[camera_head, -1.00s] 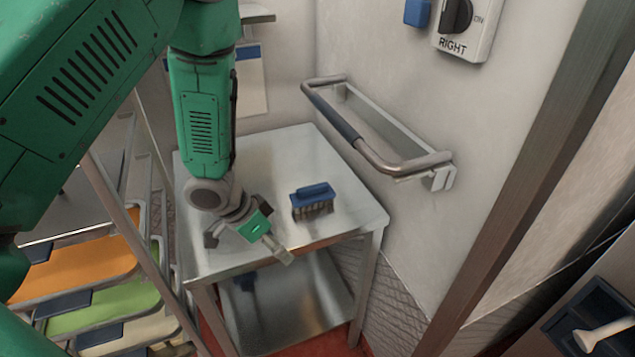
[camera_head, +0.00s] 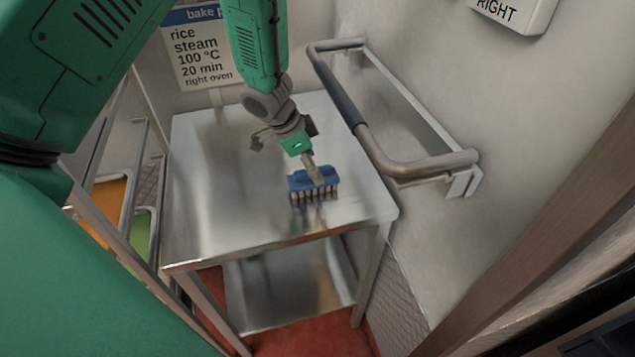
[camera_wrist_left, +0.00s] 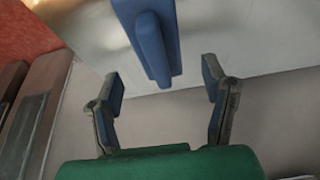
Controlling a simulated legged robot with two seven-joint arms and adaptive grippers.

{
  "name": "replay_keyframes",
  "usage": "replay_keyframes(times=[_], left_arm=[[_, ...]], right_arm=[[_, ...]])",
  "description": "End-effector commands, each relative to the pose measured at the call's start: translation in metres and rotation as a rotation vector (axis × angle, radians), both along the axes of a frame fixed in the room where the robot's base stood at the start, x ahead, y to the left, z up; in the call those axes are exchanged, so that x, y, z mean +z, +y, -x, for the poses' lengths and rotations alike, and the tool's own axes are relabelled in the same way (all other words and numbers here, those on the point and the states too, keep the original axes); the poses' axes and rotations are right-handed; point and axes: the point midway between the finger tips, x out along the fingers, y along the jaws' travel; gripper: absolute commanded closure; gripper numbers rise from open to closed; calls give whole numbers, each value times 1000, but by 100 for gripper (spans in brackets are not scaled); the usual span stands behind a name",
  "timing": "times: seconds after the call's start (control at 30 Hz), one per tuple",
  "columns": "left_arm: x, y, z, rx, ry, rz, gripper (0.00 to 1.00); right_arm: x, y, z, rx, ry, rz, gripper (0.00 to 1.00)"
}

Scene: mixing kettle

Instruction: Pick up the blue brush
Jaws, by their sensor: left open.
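The blue brush (camera_head: 300,184) lies bristles down on the metal table (camera_head: 225,215), near its right side. My left gripper (camera_head: 314,172) is over the brush, with a fingertip overlapping its handle in the head view; contact cannot be told. In the left wrist view, the two fingers (camera_wrist_left: 163,84) are spread apart and empty. The blue handle (camera_wrist_left: 150,45) shows just ahead, with its near end lying between the fingertips. My right gripper is in neither view.
A metal wall rail (camera_head: 360,130) stands just right of the table. A rack with coloured trays (camera_head: 108,205) is at the left. A bake sign (camera_head: 200,55) hangs behind. The left half of the tabletop is clear.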

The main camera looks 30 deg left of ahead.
Motion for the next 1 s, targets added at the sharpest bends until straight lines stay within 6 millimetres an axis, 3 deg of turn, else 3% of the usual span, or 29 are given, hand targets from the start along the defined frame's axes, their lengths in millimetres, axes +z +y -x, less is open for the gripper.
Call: replay_keyframes(times=[0.4,0.7,0.73,0.87,1.0], left_arm=[[-46,-11,-11,2,0,1,33],[-49,-15,-12,0,-2,-2,33],[-49,-15,-12,1,-2,-2,40],[-50,-13,-12,1,-1,0,86],[-50,-13,-13,2,-2,1,89]], right_arm=[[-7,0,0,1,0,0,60],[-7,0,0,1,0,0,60],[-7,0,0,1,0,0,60],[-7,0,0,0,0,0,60],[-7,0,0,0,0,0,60]])
